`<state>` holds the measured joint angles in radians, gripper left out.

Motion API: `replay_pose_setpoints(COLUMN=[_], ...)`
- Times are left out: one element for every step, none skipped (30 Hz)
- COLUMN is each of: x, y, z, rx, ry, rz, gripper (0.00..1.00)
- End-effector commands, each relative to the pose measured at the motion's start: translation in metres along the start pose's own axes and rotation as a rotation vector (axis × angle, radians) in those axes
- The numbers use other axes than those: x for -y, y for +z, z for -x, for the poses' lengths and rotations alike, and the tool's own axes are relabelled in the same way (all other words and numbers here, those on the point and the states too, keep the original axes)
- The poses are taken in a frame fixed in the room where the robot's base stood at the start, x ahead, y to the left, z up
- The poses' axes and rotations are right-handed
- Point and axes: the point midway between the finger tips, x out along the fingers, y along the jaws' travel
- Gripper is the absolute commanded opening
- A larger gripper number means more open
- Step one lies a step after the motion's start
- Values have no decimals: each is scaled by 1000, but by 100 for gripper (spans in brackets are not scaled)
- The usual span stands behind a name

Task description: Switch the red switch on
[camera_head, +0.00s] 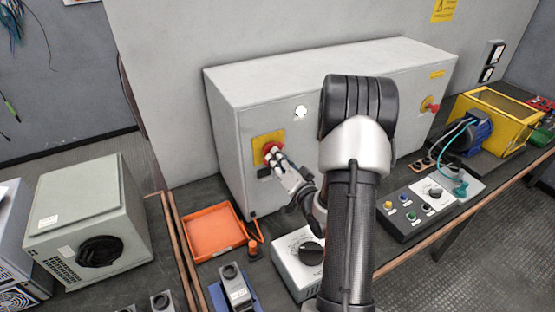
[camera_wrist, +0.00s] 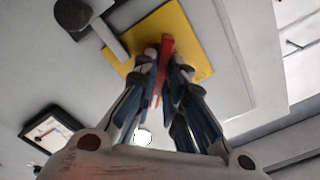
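The red switch (camera_head: 271,147) sits on a yellow plate (camera_head: 262,139) on the front of the grey cabinet (camera_head: 240,180). In the wrist view the red switch (camera_wrist: 166,46) stands out from the yellow plate (camera_wrist: 186,38), between the fingertips. My gripper (camera_head: 276,160) is right at the switch, with its fingers close on either side of it. In the wrist view my gripper (camera_wrist: 162,58) looks closed in around the red handle. The far part of the handle is partly hidden by the fingers.
A second red knob (camera_head: 430,104) is at the cabinet's right end. An orange tray (camera_head: 212,232) and a grey dial box (camera_head: 298,262) stand below. A button panel (camera_head: 416,208) and a yellow-framed machine (camera_head: 497,120) are to the right. A grey box (camera_head: 88,222) is at left.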

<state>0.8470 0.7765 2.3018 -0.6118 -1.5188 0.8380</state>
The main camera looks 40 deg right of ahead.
Motion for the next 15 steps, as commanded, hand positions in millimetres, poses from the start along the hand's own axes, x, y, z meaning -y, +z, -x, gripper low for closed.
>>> replay_pose_setpoints(x=[0,0,0,0,0,0,0,0,0,0,0,0,0,0,0], y=[0,0,0,0,0,0,0,0,0,0,0,0,0,0,0], z=[0,0,0,0,0,0,0,0,0,0,0,0,0,0,0], rx=[0,0,0,0,0,0,0,0,0,0,0,0,0,0,0], ry=[-1,-1,-1,-1,-1,-1,-1,-1,0,0,0,0,0,0,0], rz=[-2,-2,-1,-1,-1,0,0,0,0,0,0,1,1,1,1], gripper=[14,16,19,21,23,26,28,30,31,31,31,31,31,31,31])
